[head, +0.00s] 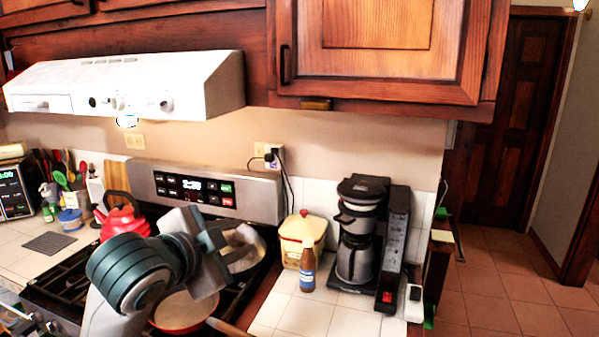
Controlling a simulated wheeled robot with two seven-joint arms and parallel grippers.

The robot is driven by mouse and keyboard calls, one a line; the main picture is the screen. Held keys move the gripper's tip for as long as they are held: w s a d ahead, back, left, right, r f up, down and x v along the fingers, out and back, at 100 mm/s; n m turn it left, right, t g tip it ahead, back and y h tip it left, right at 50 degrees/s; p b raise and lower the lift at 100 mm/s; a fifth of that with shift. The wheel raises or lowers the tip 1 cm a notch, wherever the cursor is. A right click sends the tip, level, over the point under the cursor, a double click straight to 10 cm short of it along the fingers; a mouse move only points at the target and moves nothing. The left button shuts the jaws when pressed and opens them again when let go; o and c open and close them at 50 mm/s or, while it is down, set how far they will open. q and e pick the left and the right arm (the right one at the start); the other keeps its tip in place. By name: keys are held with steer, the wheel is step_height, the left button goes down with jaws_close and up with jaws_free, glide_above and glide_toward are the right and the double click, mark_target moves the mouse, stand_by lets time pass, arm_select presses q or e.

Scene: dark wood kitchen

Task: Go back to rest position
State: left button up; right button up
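My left arm comes in from the lower left, with a dark teal wrist. My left gripper (226,245) is over the stove, in front of a metal pot (246,258) and above a red pan with a pale inside (182,316). The gripper partly hides both. Its fingers overlap the pot in the picture, so I cannot tell whether they are open or touching it. My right gripper is not in view.
A red kettle (122,217) stands at the stove's back left. Right of the stove, a cream canister (303,237), a brown bottle (307,271) and a coffee maker (360,232) stand on the tiled counter. A white range hood (130,85) hangs above. Open floor (500,295) lies at right.

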arm_select(q)
steer(key=s+a+f+n+g+y, duration=0.15)
steer(key=s+f, duration=0.25)
steer(key=f, duration=0.6)
steer(key=s+a+f+n+g, duration=0.2)
steer(key=s+f+n, duration=0.1)
steer(key=f, duration=0.7)
steer(key=s+a+f+n+g+y, duration=0.1)
steer(key=s+f+n, duration=0.25)
steer(key=f, duration=0.65)
steer(key=s+a+f+n+g+y, duration=0.1)
steer(key=s+a+f+n+g, duration=0.15)
steer(key=s+f, duration=0.8)
steer(key=s+a+f+n+g+y, duration=0.15)
steer(key=s+a+f, duration=0.4)
steer(key=s, duration=0.85)
step_height(320, 180, down, 32)
steer(key=s+d+g+b, duration=0.1)
steer(key=s+g, duration=0.1)
steer(key=s+a+f+g, duration=0.1)
steer(key=s+a+f, duration=0.1)
steer(key=s+f, duration=1.5)
steer(key=shift+s+a+b, duration=0.25)
steer(key=shift+a+b, duration=0.15)
steer(key=shift+b, duration=0.05)
